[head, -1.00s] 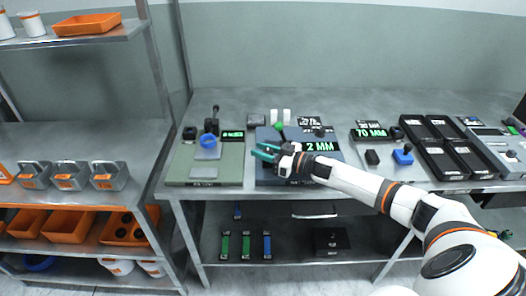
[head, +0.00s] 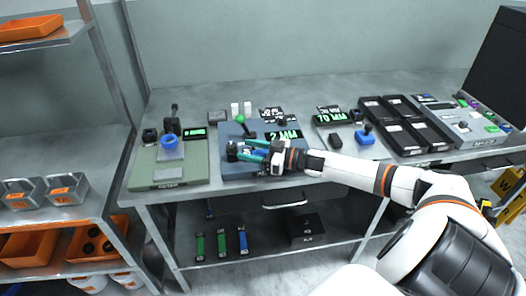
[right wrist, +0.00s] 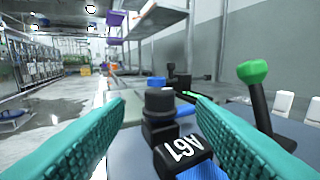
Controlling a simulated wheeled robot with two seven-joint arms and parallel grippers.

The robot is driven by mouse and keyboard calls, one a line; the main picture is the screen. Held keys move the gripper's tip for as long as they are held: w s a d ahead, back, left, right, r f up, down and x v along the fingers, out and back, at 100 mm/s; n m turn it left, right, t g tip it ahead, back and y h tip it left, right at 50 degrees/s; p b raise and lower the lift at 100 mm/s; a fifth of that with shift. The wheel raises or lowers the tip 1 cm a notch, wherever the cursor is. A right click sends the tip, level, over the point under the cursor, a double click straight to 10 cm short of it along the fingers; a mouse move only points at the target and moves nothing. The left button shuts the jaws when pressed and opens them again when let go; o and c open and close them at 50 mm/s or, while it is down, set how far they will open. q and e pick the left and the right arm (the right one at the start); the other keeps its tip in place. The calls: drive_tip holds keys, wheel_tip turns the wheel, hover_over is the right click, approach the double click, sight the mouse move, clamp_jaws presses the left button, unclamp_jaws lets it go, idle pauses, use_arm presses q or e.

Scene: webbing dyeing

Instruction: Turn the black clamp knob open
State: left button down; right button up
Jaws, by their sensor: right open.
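The black clamp knob (right wrist: 160,103) stands upright with a greyish top on a black block, in the middle of the right wrist view. In the head view the knob (head: 232,148) is a small dark shape at the left of the blue-grey fixture plate (head: 262,172). My right gripper (head: 246,151) is open, its teal fingers level and pointing left toward the knob. In the right wrist view the knob shows between the two fingers, with a gap on each side and no visible contact. My left gripper is out of view.
A green-tipped lever (right wrist: 252,72) rises close to the right finger. A green plate (head: 160,176) with a blue ring (head: 170,141) lies left. Black trays (head: 405,125) stand right.

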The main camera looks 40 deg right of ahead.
drive_tip(key=shift+v, duration=2.15)
